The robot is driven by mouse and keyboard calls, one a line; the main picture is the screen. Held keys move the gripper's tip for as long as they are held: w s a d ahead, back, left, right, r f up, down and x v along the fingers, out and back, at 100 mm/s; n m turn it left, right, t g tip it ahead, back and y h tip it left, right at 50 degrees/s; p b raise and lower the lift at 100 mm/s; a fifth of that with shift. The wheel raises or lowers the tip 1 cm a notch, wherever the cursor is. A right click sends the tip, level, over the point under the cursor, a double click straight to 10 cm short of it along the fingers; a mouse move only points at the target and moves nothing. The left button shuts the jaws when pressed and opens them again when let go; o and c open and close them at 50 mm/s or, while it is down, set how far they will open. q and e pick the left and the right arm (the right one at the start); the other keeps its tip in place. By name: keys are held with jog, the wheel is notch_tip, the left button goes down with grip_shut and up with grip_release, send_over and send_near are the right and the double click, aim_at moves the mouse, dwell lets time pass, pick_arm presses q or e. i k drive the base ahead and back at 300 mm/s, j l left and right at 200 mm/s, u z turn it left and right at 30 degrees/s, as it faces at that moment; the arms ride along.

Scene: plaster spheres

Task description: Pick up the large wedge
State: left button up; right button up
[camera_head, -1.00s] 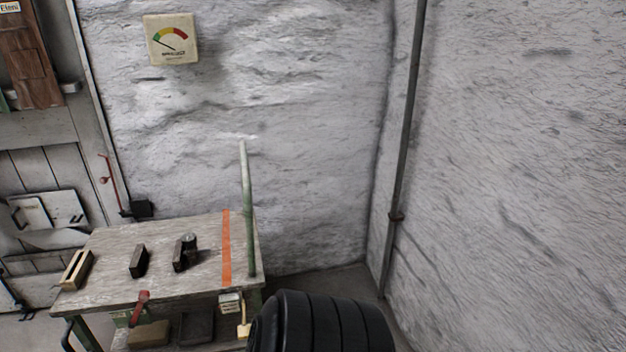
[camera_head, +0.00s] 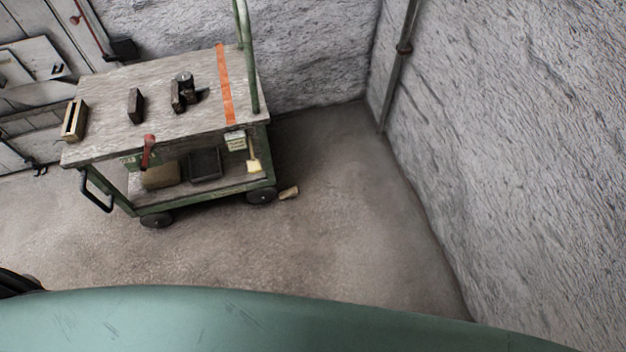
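A small tan, wedge-like piece (camera_head: 289,192) lies on the floor beside the trolley's right front wheel. I cannot tell for sure whether it is the large wedge. Two dark upright blocks, one at the middle (camera_head: 135,105) and one further right (camera_head: 177,97), stand on the trolley top (camera_head: 160,125); their exact shape is too small to tell. A slotted wooden block (camera_head: 74,120) sits at the top's left edge. Neither of my grippers is in view.
The green-framed trolley has an upright green post (camera_head: 248,60) and a lower shelf with a brown block (camera_head: 163,176) and a dark tray (camera_head: 205,165). Bare floor (camera_head: 340,200) lies right of it, up to the rough wall (camera_head: 530,150). A green curved surface (camera_head: 250,322) fills the bottom.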

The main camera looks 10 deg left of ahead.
aim_at(292, 192)
jog(key=u, duration=0.5)
jog(key=z, duration=4.6)
jog(key=u, duration=4.6)
jog(key=i+l+u, duration=0.1)
jog(key=i+l, duration=0.15)
jog(key=i+l+u, duration=0.1)
jog(key=i+l, duration=0.15)
jog(key=l, duration=0.15)
